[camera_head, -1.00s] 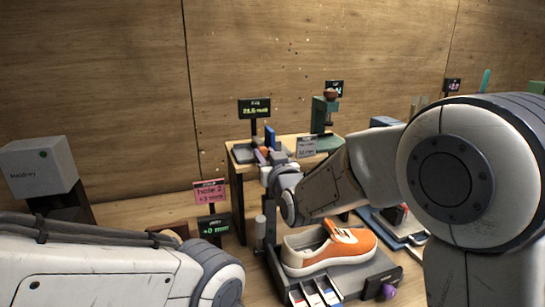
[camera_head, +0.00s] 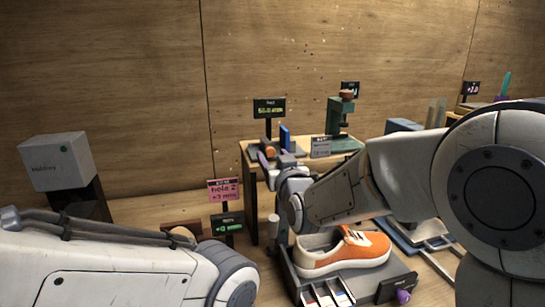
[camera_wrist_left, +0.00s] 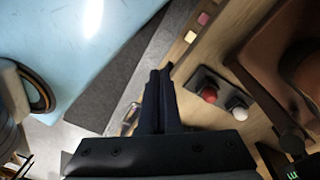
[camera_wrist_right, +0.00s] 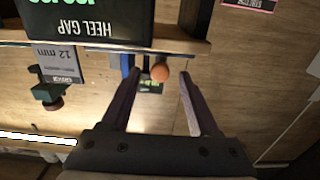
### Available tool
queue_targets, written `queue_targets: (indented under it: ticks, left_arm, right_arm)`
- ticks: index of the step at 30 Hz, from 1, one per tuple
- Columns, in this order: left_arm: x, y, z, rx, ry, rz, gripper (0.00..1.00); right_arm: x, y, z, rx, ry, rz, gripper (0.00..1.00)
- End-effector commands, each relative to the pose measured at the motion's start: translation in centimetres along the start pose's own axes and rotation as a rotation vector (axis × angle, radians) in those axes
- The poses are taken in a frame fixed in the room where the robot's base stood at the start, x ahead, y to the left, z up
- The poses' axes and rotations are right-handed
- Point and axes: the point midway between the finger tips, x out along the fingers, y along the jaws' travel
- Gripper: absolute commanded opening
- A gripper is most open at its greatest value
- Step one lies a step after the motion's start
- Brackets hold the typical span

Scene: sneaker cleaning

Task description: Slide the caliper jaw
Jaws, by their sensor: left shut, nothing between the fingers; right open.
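The caliper sits on a raised wooden shelf in the head view, with an upright blue jaw (camera_head: 284,137) and an orange knob (camera_head: 270,152). My right gripper (camera_head: 267,162) is at the shelf's front left, close to the knob. In the right wrist view it is open (camera_wrist_right: 161,78), and the orange knob (camera_wrist_right: 160,73) appears between its fingertips, with no clear contact. The blue jaw (camera_wrist_right: 127,65) is partly hidden beside one finger. My left gripper (camera_wrist_left: 163,72) is shut and empty in the left wrist view; its fingers are out of the head view.
A dark display (camera_head: 269,108) stands behind the caliper, and a green press (camera_head: 340,118) to its right. A grey label (camera_head: 320,147) stands at the shelf's front. An orange sneaker (camera_head: 342,252) rests on a tray below my right arm. A pink sign (camera_head: 223,190) is left of the shelf.

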Motion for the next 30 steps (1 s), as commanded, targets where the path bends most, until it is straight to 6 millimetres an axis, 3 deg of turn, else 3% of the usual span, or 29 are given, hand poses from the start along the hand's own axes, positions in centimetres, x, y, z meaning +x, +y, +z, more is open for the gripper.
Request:
queue_targets:
  ticks: [6,13,30]
  left_arm:
    - [1.1,-0.1,0.1,0.0,0.0,0.0,0.0]
    - [1.5,-0.1,0.1,0.0,0.0,0.0,0.0]
    - [0.9,-0.1,0.1,0.0,0.0,0.0,0.0]
  right_arm:
    - [-4.5,0.0,0.1,0.001,0.003,-0.001,0.61]
    - [-8.0,0.0,0.0,0.0,0.002,-0.001,0.61]
    - [-9.2,-0.7,0.6,0.002,-0.057,-0.024,0.61]
